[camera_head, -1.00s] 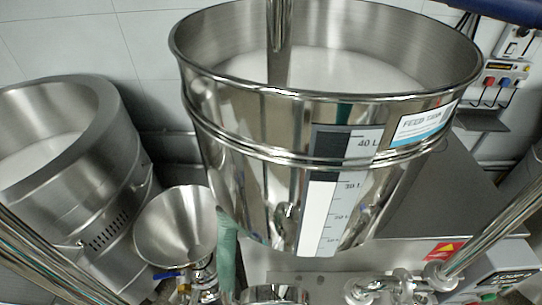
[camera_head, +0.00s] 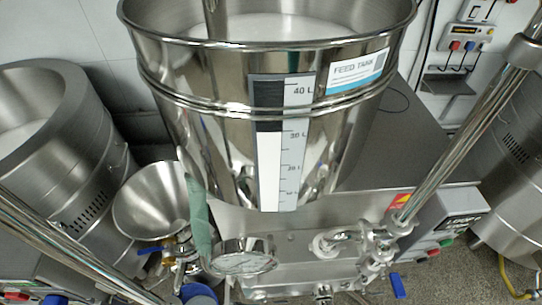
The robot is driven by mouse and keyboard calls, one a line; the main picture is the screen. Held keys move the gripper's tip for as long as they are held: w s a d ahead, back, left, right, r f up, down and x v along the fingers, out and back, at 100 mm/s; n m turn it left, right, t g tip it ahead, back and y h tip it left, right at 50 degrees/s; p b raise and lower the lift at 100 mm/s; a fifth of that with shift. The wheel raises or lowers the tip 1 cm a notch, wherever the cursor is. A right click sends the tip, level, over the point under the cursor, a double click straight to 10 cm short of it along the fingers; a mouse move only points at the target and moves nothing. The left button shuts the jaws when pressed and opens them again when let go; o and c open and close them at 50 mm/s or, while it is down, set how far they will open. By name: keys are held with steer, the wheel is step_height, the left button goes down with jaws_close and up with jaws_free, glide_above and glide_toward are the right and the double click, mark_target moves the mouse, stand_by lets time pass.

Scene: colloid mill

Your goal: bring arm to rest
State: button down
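Neither my arm nor my gripper can be made out in this view. The polished steel feed tank (camera_head: 200,110) fills the upper middle, with a "FEED TANK" label (camera_head: 357,70) and a level scale (camera_head: 281,150) marked up to 40 L. Pale material (camera_head: 280,27) shows inside it, and a vertical steel pipe (camera_head: 216,18) enters from above.
A steel funnel (camera_head: 150,205) and a round gauge (camera_head: 243,257) sit below the tank. A large steel vessel (camera_head: 75,150) stands at left. Pipe fittings (camera_head: 365,240), a slanting pipe (camera_head: 465,135) and a control box (camera_head: 450,222) are at right. Some floor (camera_head: 430,282) shows at lower right.

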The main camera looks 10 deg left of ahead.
steer(key=s+d+r+n+t+h, duration=0.2)
steer(key=s+d, duration=0.1)
steer(key=d, duration=0.5)
steer(key=s+d+r+n+t+h, duration=0.2)
steer(key=d, duration=0.5)
steer(key=s+d+r+n+t+h, duration=0.2)
steer(key=s+d+n+h, duration=0.1)
steer(key=d, duration=0.5)
steer(key=s+d+r+n+t+h, duration=0.1)
steer(key=s+d+r+n, duration=0.2)
steer(key=r, duration=0.5)
steer(key=s+d+r+n+t+h, duration=0.1)
steer(key=s+d+r+n+h, duration=0.1)
steer(key=r, duration=0.7)
steer(key=s+d+r+n+t+h, duration=0.2)
steer(key=s+d+r+n, duration=0.2)
steer(key=r, duration=0.5)
steer(key=shift+s+d+n, duration=0.15)
steer(key=shift+d+n, duration=0.35)
steer(key=shift+d, duration=0.45)
steer(key=shift+a, duration=0.15)
